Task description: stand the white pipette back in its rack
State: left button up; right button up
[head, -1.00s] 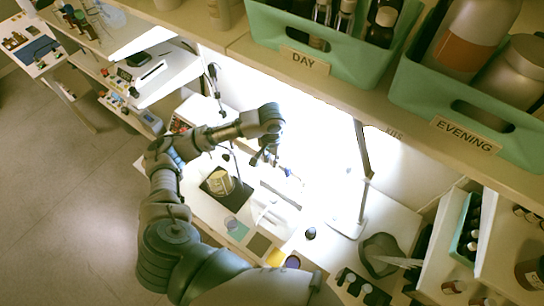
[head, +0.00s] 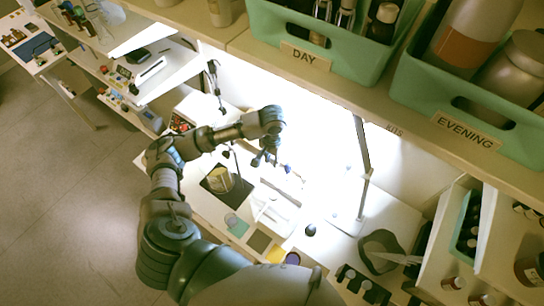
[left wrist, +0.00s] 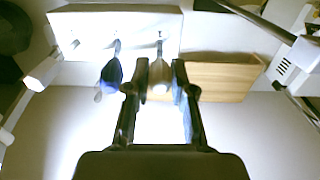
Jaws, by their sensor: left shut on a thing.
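My left gripper (head: 265,160) is over the bright bench in the head view, its arm reaching in from the left. In the left wrist view its two fingers (left wrist: 158,88) are closed about a pale, whitish-beige piece, which I take to be the white pipette (left wrist: 158,74). A white bar, seemingly the rack (left wrist: 85,27), lies just beyond it. The pipette's upper end looks close to the bar; I cannot tell whether it is seated. A blue-ended piece (left wrist: 112,73) is at the bar, left of the fingers. The pipette is too small to make out in the head view.
A wooden block (left wrist: 220,76) is right of the fingers in the left wrist view. A dark mat with a yellowish jar (head: 220,179) lies left of the gripper. A lamp post (head: 364,180) stands to the right. A shelf with green bins (head: 350,62) overhangs the back.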

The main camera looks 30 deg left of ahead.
pick_arm(q)
jog(key=shift+f, duration=0.1)
jog(key=o, duration=0.7)
jog(key=shift+o, duration=0.2)
jog(key=shift+r, duration=2.55)
jog(key=shift+r, duration=0.1)
jog(key=shift+r, duration=2.4)
